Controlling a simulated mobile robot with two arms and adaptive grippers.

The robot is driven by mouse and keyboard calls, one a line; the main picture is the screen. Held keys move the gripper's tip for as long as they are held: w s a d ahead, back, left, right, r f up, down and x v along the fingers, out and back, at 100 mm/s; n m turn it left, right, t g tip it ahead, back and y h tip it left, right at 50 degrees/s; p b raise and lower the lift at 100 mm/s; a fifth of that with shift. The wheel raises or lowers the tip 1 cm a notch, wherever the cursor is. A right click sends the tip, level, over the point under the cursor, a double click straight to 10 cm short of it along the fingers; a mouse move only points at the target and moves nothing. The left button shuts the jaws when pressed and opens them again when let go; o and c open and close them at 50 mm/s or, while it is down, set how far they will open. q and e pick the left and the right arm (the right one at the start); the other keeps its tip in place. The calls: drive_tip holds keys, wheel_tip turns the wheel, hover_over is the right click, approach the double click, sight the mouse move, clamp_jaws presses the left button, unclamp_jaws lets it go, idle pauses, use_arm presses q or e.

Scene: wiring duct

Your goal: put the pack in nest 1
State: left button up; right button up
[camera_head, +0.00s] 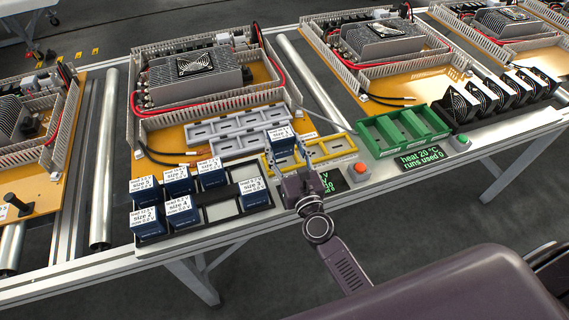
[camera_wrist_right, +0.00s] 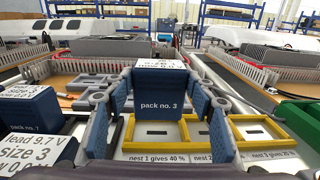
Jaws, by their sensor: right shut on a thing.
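My right gripper (camera_head: 286,160) is shut on a dark blue pack with a white top label (camera_head: 280,137). In the right wrist view the pack (camera_wrist_right: 160,92) reads "pack no. 3" and sits upright between the two fingers (camera_wrist_right: 160,105). It is held over the yellow nest frame (camera_head: 345,153), at its left end. In the wrist view, nest 1 (camera_wrist_right: 150,132) lies below and in front of the pack, its label reading "nest 1 gives 40 %". Nest 1 looks empty; I cannot tell the pack's exact height above it. My left gripper is not in view.
Several blue packs stand in a black tray (camera_head: 222,211) left of the gripper. A grey nest tray (camera_head: 215,133) lies behind the yellow frame. A green holder (camera_head: 395,131), an orange button (camera_head: 360,169) and black fans (camera_head: 465,103) are to the right. A ducted board (camera_head: 190,78) stands behind.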

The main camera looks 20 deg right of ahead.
sight(284, 154)
drive_tip(key=shift+f+b, duration=0.4)
drive_tip(key=shift+f, duration=0.1)
wheel_tip(284, 154, down, 3)
drive_tip(key=b, duration=0.3)
drive_tip(key=shift+f, duration=0.2)
drive_tip(key=o, duration=1.4)
drive_tip(key=shift+f, duration=0.1)
drive_tip(key=shift+c, duration=0.2)
